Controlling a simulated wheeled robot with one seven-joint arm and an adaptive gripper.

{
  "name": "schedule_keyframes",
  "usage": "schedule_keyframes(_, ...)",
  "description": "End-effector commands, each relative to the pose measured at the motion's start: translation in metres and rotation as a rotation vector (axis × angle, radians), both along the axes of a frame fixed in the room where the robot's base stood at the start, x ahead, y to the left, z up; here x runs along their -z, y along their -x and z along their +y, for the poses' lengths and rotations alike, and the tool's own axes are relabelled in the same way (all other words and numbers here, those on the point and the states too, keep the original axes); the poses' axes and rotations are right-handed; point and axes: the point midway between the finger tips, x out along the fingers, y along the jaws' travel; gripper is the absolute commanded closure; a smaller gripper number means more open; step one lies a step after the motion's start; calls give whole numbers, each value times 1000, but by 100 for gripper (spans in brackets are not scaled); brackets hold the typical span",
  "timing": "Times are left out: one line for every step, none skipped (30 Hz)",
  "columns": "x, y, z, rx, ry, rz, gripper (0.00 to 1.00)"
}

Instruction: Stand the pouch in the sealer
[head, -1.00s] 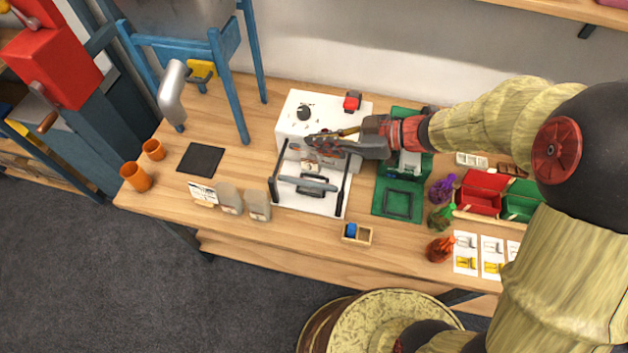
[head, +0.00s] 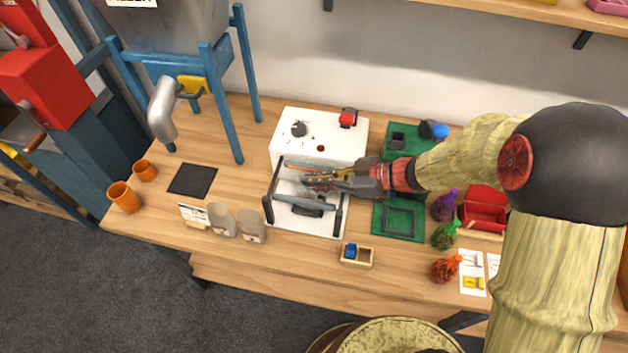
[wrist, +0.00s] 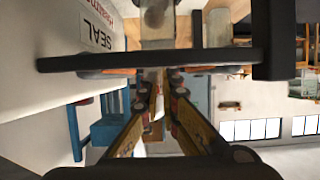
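The sealer is a white box (head: 335,125) with a knob, a red-topped part and a front plate (head: 312,222) with dark side arms and a bar. My gripper (head: 308,180) is over the sealer's front part, close to the bar. In the wrist view my two fingers (wrist: 158,88) reach toward the dark bar (wrist: 200,60); a SEAL label (wrist: 97,38) is at upper left. A pale piece shows beyond the fingertips; I cannot tell whether it is held or is a pouch. Two grey-beige pouches (head: 221,220) (head: 251,226) stand near the table's front edge.
A white card (head: 193,215) stands beside the pouches. A dark square pad (head: 192,180) and two orange cups (head: 124,197) (head: 145,170) lie left. A small wooden box (head: 357,255) is in front. A green mat (head: 388,232) and several coloured bags (head: 445,236) are right.

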Motion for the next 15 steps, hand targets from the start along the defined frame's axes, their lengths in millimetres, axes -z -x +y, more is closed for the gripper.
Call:
schedule_keyframes(1, 0, 0, 0, 0, 1, 100)
schedule_keyframes(1, 0, 0, 0, 0, 1, 100)
schedule_keyframes(3, 0, 0, 0, 0, 1, 100)
schedule_keyframes(3, 0, 0, 1, 0, 2, 100)
schedule_keyframes(3, 0, 0, 0, 0, 1, 95)
schedule_keyframes(3, 0, 0, 0, 0, 1, 92)
schedule_keyframes(3, 0, 0, 0, 0, 1, 91)
schedule_keyframes(3, 0, 0, 0, 0, 1, 89)
schedule_keyframes(3, 0, 0, 0, 0, 1, 87)
schedule_keyframes(3, 0, 0, 0, 0, 1, 85)
schedule_keyframes(3, 0, 0, 0, 0, 1, 83)
schedule_keyframes(3, 0, 0, 0, 0, 1, 81)
schedule_keyframes(3, 0, 0, 0, 0, 1, 79)
schedule_keyframes(3, 0, 0, 0, 0, 1, 78)
schedule_keyframes(3, 0, 0, 0, 0, 1, 77)
